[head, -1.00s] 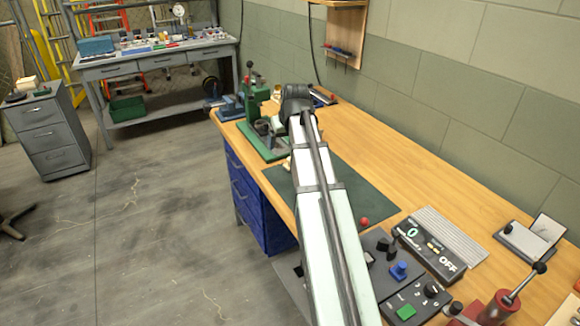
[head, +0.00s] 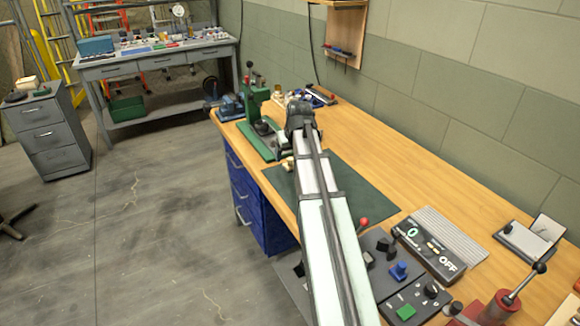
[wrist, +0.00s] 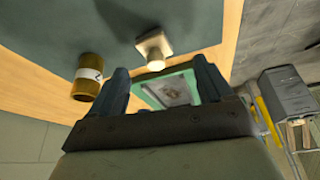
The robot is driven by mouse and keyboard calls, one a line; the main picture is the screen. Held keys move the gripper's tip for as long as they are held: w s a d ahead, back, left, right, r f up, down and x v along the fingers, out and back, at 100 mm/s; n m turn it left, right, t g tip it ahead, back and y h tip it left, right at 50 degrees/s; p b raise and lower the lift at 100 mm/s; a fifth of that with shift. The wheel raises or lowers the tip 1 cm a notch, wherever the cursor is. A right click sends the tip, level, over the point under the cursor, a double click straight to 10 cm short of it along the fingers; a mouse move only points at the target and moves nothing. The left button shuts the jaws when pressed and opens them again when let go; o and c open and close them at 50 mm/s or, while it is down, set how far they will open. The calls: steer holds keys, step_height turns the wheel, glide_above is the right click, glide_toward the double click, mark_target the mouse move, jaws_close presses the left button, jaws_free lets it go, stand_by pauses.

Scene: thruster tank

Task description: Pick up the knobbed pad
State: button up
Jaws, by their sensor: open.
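A small cream piece with a squarish block end and a narrower part, which looks like the knobbed pad (wrist: 153,47), lies on the dark green mat (wrist: 185,18) in the wrist view. In the head view a small cream thing (head: 288,163) shows at the mat's left edge, beside my arm; it seems to be the same piece. My gripper (wrist: 163,80) is open and empty, its two dark fingers apart. The pad appears just beyond the fingertips, roughly between them and not held. In the head view my arm hides the gripper.
An amber labelled cylinder (wrist: 87,85) stands near the left finger in the wrist view. A green press (head: 256,115) stands beyond the mat on the wooden bench (head: 400,160). Control boxes (head: 428,250) sit at the near end. The bench's right middle is clear.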

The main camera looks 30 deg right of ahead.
mark_target(290, 159)
steer(key=shift+d+x, duration=0.15)
steer(key=shift+x, duration=1.2)
steer(key=shift+d+x, duration=0.1)
steer(key=shift+x, duration=1.2)
steer(key=shift+s, duration=0.1)
steer(key=shift+c, duration=0.5)
steer(key=c, duration=1)
steer(key=shift+r, duration=0.15)
step_height(290, 159, up, 10)
steer(key=shift+f, duration=0.1)
